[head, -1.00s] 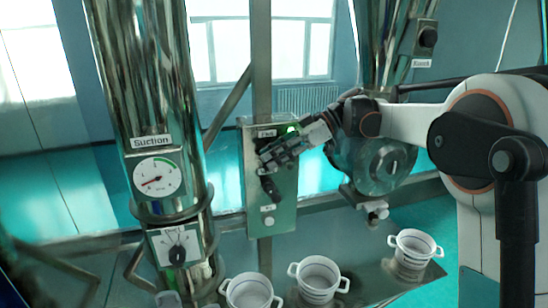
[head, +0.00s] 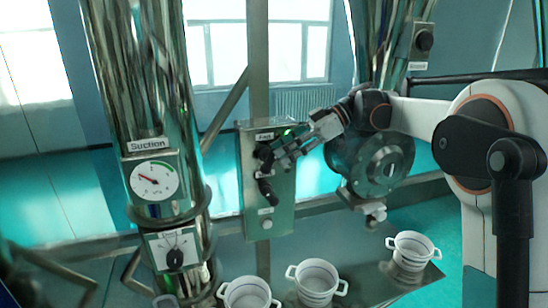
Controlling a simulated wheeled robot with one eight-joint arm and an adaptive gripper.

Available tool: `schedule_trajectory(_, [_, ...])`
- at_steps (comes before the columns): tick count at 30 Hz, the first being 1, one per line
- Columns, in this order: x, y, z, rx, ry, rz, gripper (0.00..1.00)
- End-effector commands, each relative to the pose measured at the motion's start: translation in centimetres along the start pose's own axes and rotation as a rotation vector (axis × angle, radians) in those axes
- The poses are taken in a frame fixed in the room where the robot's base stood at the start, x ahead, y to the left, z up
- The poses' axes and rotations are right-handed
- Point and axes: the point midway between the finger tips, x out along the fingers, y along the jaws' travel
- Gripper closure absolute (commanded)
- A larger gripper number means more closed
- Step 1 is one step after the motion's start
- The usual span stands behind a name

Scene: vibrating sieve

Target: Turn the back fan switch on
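The metal fan panel (head: 283,205) is mounted on a post in the middle of the head view, with a label reading "Fan" at its top. A black switch handle (head: 265,191) hangs from the panel's middle, tilted. A dark knob (head: 264,153) sits above it, partly hidden by my gripper. A white button is at the panel's bottom. My gripper (head: 268,164) reaches in from the right, its fingertips at the upper knob and just above the lower handle. Contact and finger opening are unclear at this size. A small greenish light is partly visible behind the gripper.
A steel column at left carries a suction gauge (head: 154,181) and a dial plate (head: 173,249). A round metal housing (head: 381,165) stands right of the panel, behind my arm. Several white pots, including one at right (head: 411,251), stand below on a metal surface.

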Motion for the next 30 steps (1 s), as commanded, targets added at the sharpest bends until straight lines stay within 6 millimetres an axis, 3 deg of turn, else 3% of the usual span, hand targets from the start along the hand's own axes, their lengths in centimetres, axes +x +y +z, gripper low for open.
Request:
schedule_trajectory(6, [-4.5,0.0,0.1,0.001,0.001,0.001,0.61])
schedule_trajectory(12, [-7.0,0.0,0.0,0.002,0.000,0.000,0.61])
schedule_trajectory(24, [-7.7,0.0,0.1,0.001,0.000,0.000,0.61])
schedule_trajectory(30, [-6.7,-0.8,0.9,0.055,-0.031,0.022,0.61])
